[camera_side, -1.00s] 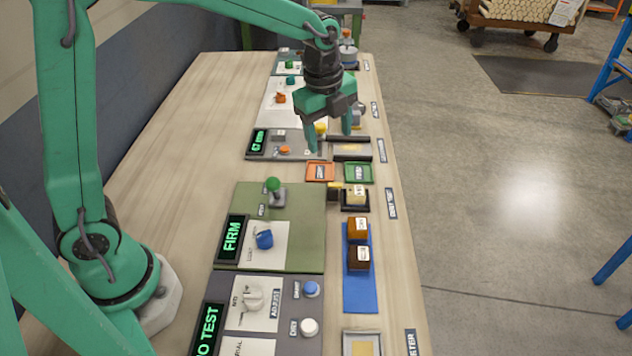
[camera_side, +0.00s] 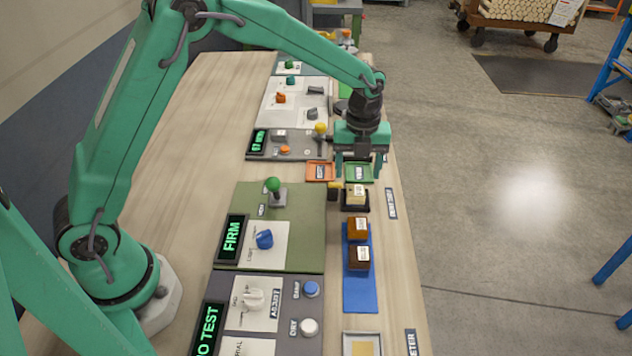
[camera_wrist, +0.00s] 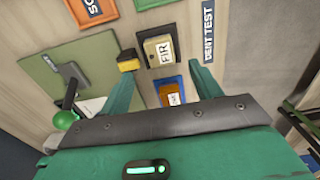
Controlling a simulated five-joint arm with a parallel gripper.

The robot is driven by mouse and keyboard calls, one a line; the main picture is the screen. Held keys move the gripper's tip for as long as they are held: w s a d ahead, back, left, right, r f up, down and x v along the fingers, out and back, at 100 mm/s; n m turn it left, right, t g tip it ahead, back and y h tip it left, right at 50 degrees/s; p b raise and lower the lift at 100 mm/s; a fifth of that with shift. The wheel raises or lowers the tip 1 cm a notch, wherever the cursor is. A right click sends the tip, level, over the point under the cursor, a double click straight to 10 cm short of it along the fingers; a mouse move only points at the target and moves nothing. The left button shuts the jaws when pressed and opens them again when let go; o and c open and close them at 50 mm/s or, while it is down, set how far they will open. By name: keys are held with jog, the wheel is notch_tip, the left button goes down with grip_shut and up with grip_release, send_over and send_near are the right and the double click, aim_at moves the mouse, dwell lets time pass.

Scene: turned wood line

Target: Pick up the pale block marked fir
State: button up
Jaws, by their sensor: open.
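The pale block marked FIR (camera_side: 355,196) sits on a small black stand (camera_side: 357,208) in the side view. It also shows upright and clear, with its white label, in the wrist view (camera_wrist: 158,48). My gripper (camera_side: 358,172) is open and empty, pointing down above the green tray, just behind the block in the side view. In the wrist view my gripper (camera_wrist: 160,76) has a finger on each side, with the block seen ahead between the fingertips. The fingers do not appear to touch the block.
A yellow-and-black piece (camera_wrist: 128,61) stands close beside the block's stand. Two brown labelled blocks (camera_side: 358,257) sit on a blue mat (camera_side: 360,295) nearer the side camera. An orange tray (camera_side: 320,171) and a green tray (camera_side: 358,174) lie behind. A green-knobbed lever (camera_side: 273,185) stands left.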

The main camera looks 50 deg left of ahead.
aim_at(356, 190)
jog(key=shift+f, duration=0.75)
jog(key=shift+f, duration=0.1)
jog(key=shift+w+f, duration=0.15)
jog(key=shift+f, duration=2.35)
jog(key=shift+c, duration=0.4)
jog(key=c, duration=1.1)
jog(key=shift+o, duration=0.2)
jog(key=shift+r, duration=0.15)
